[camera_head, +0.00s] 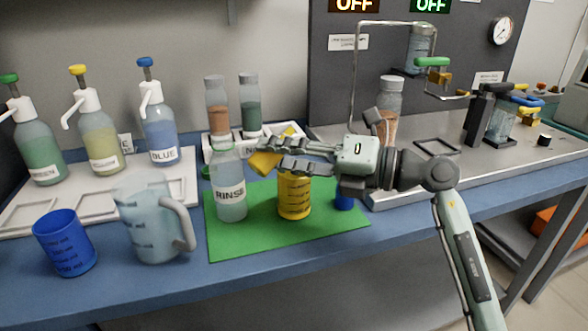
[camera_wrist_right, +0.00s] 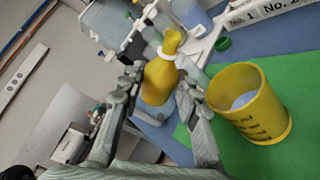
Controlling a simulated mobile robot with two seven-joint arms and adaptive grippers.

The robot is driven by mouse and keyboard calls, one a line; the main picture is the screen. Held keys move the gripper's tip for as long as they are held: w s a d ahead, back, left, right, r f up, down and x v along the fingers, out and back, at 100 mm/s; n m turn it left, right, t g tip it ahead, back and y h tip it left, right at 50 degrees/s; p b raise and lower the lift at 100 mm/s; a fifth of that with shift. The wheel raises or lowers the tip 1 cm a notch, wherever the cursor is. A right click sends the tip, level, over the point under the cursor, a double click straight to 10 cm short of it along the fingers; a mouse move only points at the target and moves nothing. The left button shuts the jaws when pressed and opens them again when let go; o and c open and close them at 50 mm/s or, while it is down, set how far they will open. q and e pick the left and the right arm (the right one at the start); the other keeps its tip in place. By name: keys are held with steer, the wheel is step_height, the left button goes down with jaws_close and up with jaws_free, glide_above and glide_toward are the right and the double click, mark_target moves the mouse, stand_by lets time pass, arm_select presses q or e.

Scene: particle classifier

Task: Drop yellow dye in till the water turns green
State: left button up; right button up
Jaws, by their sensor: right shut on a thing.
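My right gripper (camera_head: 268,156) is shut on a small yellow bottle (camera_head: 262,163) with a narrow neck and white ring, also seen in the wrist view (camera_wrist_right: 160,82). It holds the bottle tilted, above and slightly left of a yellow cup (camera_head: 294,198) in the head view. The yellow cup (camera_wrist_right: 248,104) stands upright on a green mat (camera_head: 235,245). Pale bluish liquid shows inside it in the wrist view. No green shows in that liquid. Whether any drop is leaving the bottle cannot be seen. My left gripper is not in view.
A RINSE bottle (camera_head: 230,190) stands just left of the cup. A clear pitcher (camera_head: 148,222) and blue cup (camera_head: 65,243) are further left. Green, yellow (camera_head: 100,140) and BLUE (camera_head: 160,130) pump bottles stand behind. A small blue item (camera_head: 344,200) lies right of the cup.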

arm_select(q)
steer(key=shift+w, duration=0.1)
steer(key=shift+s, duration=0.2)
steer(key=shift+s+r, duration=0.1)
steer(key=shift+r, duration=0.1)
arm_select(e)
steer(key=shift+m, duration=0.3)
steer(key=shift+f, duration=0.1)
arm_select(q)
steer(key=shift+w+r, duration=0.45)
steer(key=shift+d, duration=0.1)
arm_select(e)
steer(key=shift+f+y+b, duration=0.1)
steer(key=shift+y+b, duration=0.2)
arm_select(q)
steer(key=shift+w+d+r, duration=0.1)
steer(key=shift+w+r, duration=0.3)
arm_select(e)
steer(key=shift+m, duration=0.3)
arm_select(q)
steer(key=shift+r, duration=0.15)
arm_select(e)
steer(key=shift+a, duration=0.1)
